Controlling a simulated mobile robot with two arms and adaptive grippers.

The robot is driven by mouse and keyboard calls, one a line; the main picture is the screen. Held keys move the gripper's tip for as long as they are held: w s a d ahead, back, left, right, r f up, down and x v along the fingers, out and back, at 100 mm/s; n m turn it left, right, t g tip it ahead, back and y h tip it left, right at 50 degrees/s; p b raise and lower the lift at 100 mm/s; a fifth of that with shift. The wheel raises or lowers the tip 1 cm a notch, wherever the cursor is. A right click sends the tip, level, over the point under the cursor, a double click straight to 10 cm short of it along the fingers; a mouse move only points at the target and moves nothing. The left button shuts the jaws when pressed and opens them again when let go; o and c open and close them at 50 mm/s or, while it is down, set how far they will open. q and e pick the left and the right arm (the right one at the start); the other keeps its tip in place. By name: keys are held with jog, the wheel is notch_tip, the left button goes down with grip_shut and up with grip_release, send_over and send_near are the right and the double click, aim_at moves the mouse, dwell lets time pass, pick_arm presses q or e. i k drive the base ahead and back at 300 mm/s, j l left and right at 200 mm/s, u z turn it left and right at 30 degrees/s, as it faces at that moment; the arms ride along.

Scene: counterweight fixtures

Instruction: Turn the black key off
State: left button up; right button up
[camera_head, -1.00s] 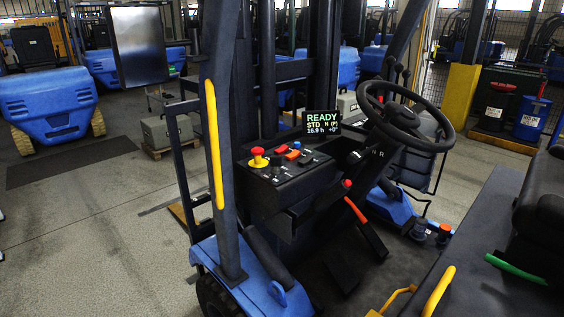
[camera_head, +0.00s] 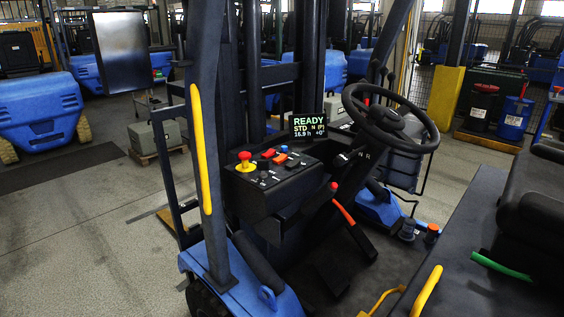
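A black control panel (camera_head: 282,187) stands in front of the forklift's mast. A red mushroom button on a yellow base (camera_head: 246,161) sits at its left end. Small black, red, orange and blue controls (camera_head: 281,159) sit beside it. A small dark piece (camera_head: 264,175) on the panel's front left may be the black key, but it is too small to tell, and so is its turn position. The display (camera_head: 308,127) above the panel is lit and reads READY. Neither of my grippers is in view.
A black steering wheel (camera_head: 391,117) stands right of the panel. A dark upright post with a yellow handle (camera_head: 201,150) rises at the left. A red-topped lever (camera_head: 333,187) is in front of the panel. The black seat (camera_head: 540,215) is at the right. Open floor lies left.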

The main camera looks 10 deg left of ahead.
aim_at(262, 164)
jog(key=i+j+z, duration=0.1)
jog(key=z, duration=0.3)
jog(key=j+z, duration=0.45)
jog(key=i+j+z, duration=0.1)
jog(key=z, duration=0.3)
jog(key=j+z, duration=0.4)
jog(key=l, duration=0.1)
